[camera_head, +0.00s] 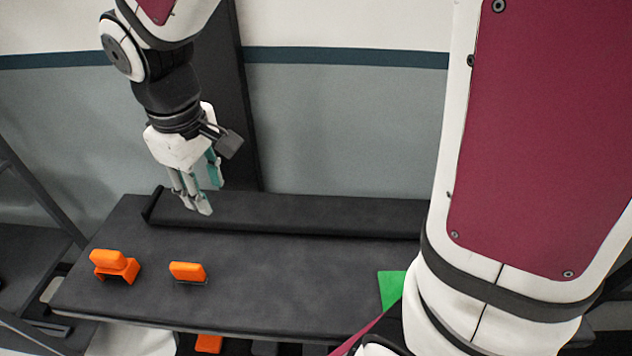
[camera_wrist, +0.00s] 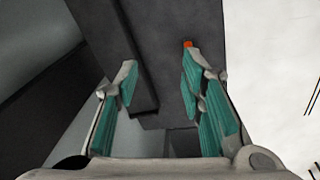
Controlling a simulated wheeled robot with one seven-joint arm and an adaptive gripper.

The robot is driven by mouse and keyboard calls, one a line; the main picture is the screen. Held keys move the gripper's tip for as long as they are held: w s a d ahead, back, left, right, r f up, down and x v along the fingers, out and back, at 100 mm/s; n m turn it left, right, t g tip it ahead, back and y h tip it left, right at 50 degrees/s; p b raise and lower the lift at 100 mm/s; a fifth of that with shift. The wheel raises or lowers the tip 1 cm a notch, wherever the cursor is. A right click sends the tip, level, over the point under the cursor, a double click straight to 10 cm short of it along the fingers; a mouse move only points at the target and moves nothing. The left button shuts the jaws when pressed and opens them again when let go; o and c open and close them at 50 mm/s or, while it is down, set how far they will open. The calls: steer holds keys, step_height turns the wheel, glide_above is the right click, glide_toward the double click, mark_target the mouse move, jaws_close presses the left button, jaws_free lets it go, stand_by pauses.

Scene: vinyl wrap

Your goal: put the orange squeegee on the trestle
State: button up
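Two orange things lie on the dark bench top (camera_head: 270,290) at the left. One is a small orange block with a thin dark edge below it (camera_head: 187,271), which looks like a squeegee. The other is an orange piece with a raised block on a wider base (camera_head: 115,265). I cannot tell for sure which is the squeegee, or which thing is called the trestle. My gripper (camera_head: 205,190) is above the back of the bench, behind both pieces, and points down. In the wrist view my gripper (camera_wrist: 160,85) is open with nothing between its fingers. A small orange bit (camera_wrist: 188,44) shows there beside the right finger.
A long dark raised bar (camera_head: 300,215) runs along the back of the bench. A green piece (camera_head: 392,287) lies at the right, partly hidden by my arm. Another orange thing (camera_head: 208,343) shows below the front edge. Dark frames stand at the left. The middle bench top is clear.

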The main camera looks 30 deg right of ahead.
steer(key=s+d+r+m+t, duration=0.1)
steer(key=s+d+r+m, duration=0.2)
steer(key=s+d, duration=0.2)
steer(key=s+d+r+m+t, duration=0.1)
steer(key=s+d+r+m, duration=0.3)
steer(key=s, duration=0.8)
steer(key=shift+s+d+t+y, duration=0.2)
steer(key=shift+d+t+y, duration=0.1)
steer(key=shift+d, duration=0.55)
steer(key=shift+r, duration=0.1)
